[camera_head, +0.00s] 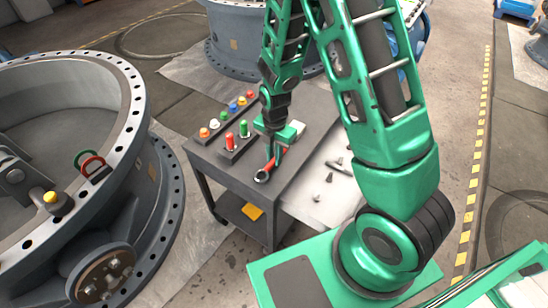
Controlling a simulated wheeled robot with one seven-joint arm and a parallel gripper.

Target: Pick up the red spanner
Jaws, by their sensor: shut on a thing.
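The red spanner (268,170) is at my gripper (272,158), over the near part of the dark cart top. Its ring end (262,177) points toward the near edge of the cart. My gripper points down and is shut on the spanner. The fingers hide part of the spanner. I cannot tell whether the spanner touches the cart top or is lifted off it.
The cart (213,160) also carries several coloured knobs in racks, such as a red one (229,140) left of my gripper. A large grey valve (140,170) stands close on the left. Dark bolts (329,178) lie on a pale sheet (318,205) to the right.

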